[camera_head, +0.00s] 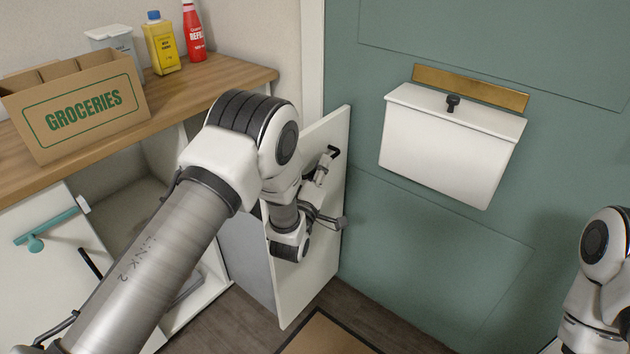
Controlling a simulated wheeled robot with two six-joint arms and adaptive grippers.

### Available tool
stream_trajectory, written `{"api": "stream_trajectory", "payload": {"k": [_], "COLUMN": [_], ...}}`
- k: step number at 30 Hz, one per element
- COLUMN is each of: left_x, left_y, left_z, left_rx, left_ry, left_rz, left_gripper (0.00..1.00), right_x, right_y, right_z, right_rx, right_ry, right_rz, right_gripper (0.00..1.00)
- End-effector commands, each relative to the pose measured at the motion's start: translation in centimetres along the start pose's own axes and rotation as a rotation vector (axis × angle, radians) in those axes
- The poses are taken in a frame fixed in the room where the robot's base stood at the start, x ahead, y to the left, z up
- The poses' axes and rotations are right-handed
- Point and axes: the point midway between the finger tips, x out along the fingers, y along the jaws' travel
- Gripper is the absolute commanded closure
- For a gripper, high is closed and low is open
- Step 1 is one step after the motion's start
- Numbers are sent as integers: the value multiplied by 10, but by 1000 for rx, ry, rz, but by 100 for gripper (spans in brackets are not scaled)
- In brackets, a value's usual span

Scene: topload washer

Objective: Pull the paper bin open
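A tall white front panel (306,258) with a grey side (248,258) behind it stands out from the cabinet, beside the green door. It looks like the paper bin, but no label shows. A black handle (333,151) is near its upper right edge. My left gripper (332,195) is in front of this panel, with its fingers spread apart. The upper finger is just below the handle; I cannot tell if it touches. Nothing shows between the fingers. My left arm hides part of the panel and the cabinet. My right arm shows at the right edge, its gripper out of view.
A wooden counter (190,100) carries a groceries box (85,110), a yellow bottle (161,45), a red bottle (194,35) and a grey container (115,42). A white box (445,150) hangs on the green door (420,255). A mat (325,335) lies below.

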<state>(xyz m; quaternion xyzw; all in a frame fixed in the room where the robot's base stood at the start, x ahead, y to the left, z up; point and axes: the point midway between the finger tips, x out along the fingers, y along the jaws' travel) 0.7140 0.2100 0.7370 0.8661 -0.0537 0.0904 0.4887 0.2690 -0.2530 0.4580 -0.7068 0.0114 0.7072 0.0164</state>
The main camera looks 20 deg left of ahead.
Motion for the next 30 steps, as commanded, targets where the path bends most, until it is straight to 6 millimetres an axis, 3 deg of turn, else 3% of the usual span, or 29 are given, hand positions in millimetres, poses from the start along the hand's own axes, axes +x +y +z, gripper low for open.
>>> {"api": "stream_trajectory", "payload": {"k": [9,13,17,30], "left_x": [-78,-100,-109,-110], "left_y": [-1,-1,0,-3], "left_z": [1,1,0,2], "left_rx": [1,1,0,0], "left_ry": [-5,-3,-1,-3], "left_rz": [-5,-4,-2,-7], "left_gripper": [77,77,77,77], "right_x": [0,0,0,0], "right_y": [0,0,0,0], "right_z": [0,0,0,0], "right_rx": [0,0,0,0], "right_ry": [0,0,0,0], "right_rz": [0,0,0,0], "right_gripper": [25,25,25,25]}}
